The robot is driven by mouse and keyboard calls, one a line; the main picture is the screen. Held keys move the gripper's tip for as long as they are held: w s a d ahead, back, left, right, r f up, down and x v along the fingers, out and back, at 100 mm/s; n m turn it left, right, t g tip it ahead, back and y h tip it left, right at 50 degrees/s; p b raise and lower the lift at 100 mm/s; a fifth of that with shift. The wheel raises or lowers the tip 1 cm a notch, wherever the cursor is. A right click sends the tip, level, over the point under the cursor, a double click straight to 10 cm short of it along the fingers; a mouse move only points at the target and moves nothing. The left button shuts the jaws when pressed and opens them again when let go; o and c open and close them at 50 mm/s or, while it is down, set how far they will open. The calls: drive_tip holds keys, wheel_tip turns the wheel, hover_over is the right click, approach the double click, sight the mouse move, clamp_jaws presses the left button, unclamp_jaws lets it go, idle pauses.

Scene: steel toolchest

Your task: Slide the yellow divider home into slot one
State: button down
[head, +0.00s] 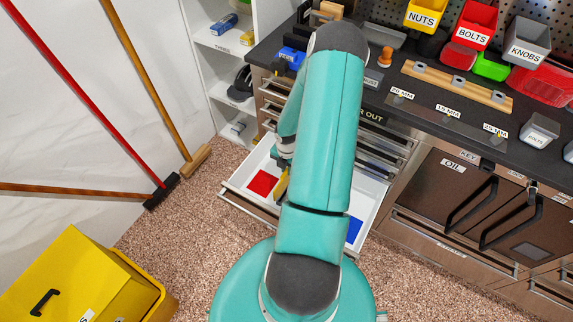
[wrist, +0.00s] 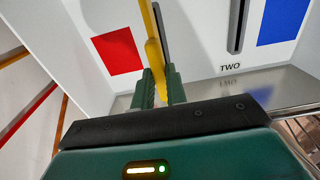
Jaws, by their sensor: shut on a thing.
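My gripper (wrist: 159,88) is shut on the yellow divider (wrist: 154,50), which stands up between its green fingers. In the head view the divider (head: 282,182) shows as a small yellow piece left of my arm, inside the open white drawer (head: 236,183). In the wrist view a dark slot strip (wrist: 163,28) runs just right of the divider; I cannot tell whether they touch. A second dark strip (wrist: 238,26) stands farther right, above the label TWO (wrist: 230,67). No label for slot one is visible.
A red square (wrist: 118,51) lies left of the divider and a blue square (wrist: 283,20) at the right. The drawer's front wall (wrist: 260,88) is near my gripper. A yellow bin (head: 80,280) and brooms (head: 140,80) stand at the left.

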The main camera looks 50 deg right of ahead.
sight(287, 183)
drive_tip(key=shift+f, duration=1.3)
drive_tip(key=shift+f, duration=1.55)
idle(0.4)
drive_tip(key=c, duration=1.3)
unclamp_jaws()
drive_tip(key=shift+c, duration=0.2)
wheel_tip(287, 183, up, 13)
drive_tip(key=shift+f, duration=0.1)
drive_tip(key=shift+r, duration=0.5)
